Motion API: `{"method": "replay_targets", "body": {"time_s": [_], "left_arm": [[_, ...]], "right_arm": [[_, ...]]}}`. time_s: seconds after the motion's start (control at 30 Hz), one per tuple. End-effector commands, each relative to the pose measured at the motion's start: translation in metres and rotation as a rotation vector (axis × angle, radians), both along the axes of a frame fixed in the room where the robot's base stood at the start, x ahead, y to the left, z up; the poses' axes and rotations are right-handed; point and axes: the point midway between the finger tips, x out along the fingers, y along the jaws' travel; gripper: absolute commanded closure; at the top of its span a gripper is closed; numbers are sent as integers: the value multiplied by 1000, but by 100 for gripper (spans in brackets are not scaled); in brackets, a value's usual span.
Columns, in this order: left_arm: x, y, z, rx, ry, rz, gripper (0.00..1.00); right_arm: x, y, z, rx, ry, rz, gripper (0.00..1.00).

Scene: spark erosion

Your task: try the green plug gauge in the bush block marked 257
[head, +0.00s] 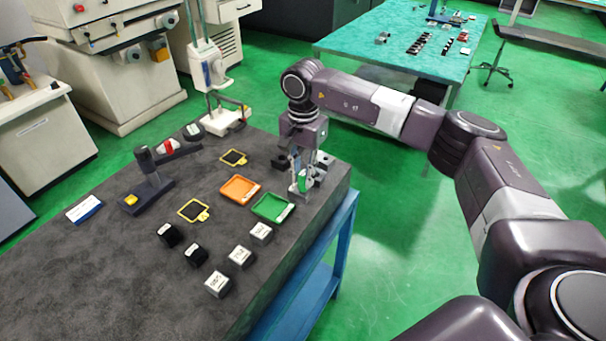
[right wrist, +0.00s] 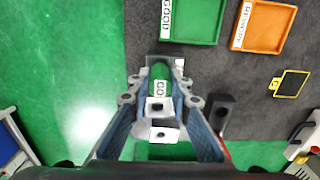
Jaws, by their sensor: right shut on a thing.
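The green plug gauge (head: 304,181) is between the fingers of my right gripper (head: 301,188), near the table's right edge. In the right wrist view, my right gripper (right wrist: 160,98) is shut on the gauge (right wrist: 159,73), with its "GO" label facing the camera. Small pale blocks with dark holes show by the fingers; I cannot tell their exact relation to the gauge. Pale bush blocks (head: 239,256) stand in a row on the table, with dark blocks (head: 195,253) to their left. Their markings are too small to read, so I cannot pick out 257. My left gripper is out of view.
The dark table (head: 110,265) holds a green tray (right wrist: 191,40) marked GOOD and an orange tray (right wrist: 263,43) marked REWORK. Two yellow-edged black frames (head: 193,210) lie beside them. A dark stand (head: 151,179) is further left. The near left tabletop is clear.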

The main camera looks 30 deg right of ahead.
Motion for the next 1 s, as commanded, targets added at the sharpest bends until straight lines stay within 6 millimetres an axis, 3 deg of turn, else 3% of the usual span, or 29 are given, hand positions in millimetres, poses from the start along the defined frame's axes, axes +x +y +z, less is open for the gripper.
{"method": "replay_targets", "body": {"time_s": [0.33, 1.0], "left_arm": [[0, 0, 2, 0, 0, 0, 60], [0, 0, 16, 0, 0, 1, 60]], "right_arm": [[0, 0, 4, 1, -1, 0, 100], [0, 0, 31, 1, -1, 0, 100]]}}
